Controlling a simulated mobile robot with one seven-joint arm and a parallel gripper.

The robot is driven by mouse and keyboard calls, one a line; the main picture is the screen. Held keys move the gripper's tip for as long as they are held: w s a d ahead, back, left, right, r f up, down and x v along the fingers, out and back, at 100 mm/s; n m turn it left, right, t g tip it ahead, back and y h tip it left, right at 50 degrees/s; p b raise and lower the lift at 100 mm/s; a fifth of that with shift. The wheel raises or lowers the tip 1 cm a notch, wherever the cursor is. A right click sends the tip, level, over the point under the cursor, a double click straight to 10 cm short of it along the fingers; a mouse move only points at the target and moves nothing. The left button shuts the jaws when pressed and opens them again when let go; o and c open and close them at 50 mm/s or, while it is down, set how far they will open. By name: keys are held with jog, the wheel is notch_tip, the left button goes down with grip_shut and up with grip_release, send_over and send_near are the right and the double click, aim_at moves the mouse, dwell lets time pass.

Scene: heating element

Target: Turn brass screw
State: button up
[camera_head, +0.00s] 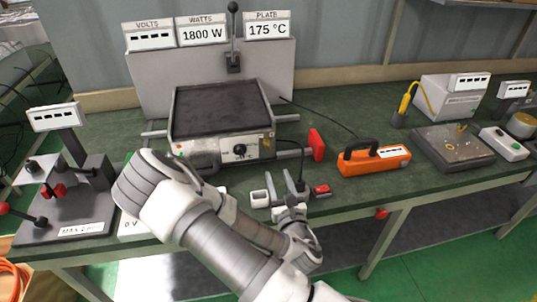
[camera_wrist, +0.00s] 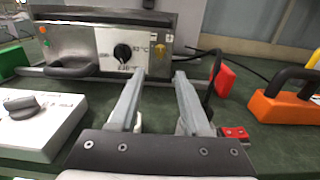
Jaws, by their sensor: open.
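The heating plate (camera_head: 222,108) stands on the bench with a metal front panel (camera_head: 225,152). In the head view the brass spot (camera_head: 267,143) is tiny. My gripper (camera_head: 294,180) is in front of the panel's right side, low over the bench. In the wrist view my gripper (camera_wrist: 160,76) is open and empty, with its two fingers pointing at the panel. The screw appears beyond and between the fingertips, apart from them.
A black dial (camera_wrist: 122,52) is left of the screw. A red block (camera_head: 316,144) ends a rod to the right. A small white block (camera_head: 260,198) and red part (camera_head: 321,190) lie near my gripper.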

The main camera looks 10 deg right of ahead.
aim_at(268, 146)
jog(key=w+b, duration=0.3)
jog(key=w, duration=1)
jog(key=shift+w, duration=0.2)
grip_shut()
